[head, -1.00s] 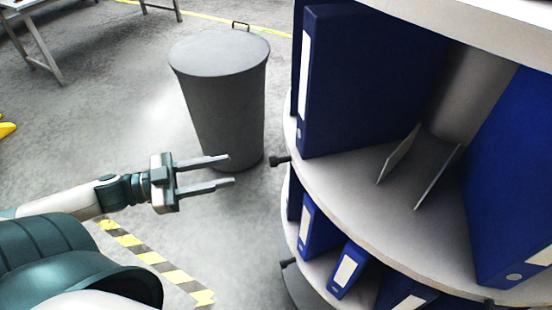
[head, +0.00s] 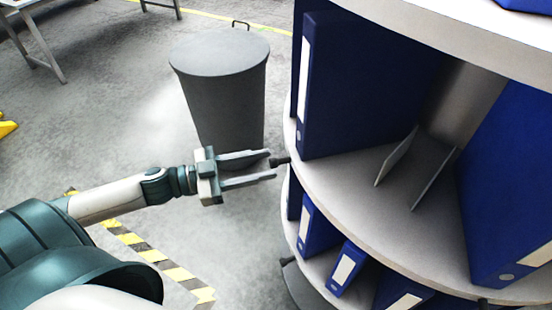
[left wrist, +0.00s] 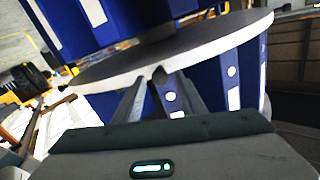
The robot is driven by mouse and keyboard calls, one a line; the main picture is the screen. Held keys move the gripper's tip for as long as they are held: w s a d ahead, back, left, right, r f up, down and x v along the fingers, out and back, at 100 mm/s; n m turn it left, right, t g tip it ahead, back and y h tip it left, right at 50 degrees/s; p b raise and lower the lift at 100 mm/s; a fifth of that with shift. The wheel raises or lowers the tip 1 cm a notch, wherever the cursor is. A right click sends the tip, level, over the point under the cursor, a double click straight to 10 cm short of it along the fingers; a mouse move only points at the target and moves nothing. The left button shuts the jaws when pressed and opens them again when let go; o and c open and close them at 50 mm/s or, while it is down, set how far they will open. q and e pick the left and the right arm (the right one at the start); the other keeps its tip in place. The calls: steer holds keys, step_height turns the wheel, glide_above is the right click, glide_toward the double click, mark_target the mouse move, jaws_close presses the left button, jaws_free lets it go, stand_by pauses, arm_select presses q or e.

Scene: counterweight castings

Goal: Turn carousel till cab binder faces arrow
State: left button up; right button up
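The carousel (head: 345,200) is a round grey shelf unit with stacked tiers of blue binders. A large blue binder (head: 375,90) stands on the middle tier, and another blue binder (head: 515,190) is at the right. I cannot read any label, so I cannot tell the cab binder; I make out no arrow. A dark knob (head: 280,161) sticks out from the middle tier's rim. My left gripper (head: 272,164) is open, its fingertips just short of or level with the knob. In the left wrist view the knob (left wrist: 159,73) shows between the fingertips. My right gripper is not in view.
A grey lidded bin (head: 222,85) stands on the floor behind my left gripper. Yellow and black tape (head: 150,257) marks the floor. A table (head: 35,25) is at the far left.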

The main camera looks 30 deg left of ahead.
mark_target(276, 162)
arm_select(q)
steer(key=shift+p+x, duration=0.6)
steer(key=shift+x, duration=1.45)
jaws_close()
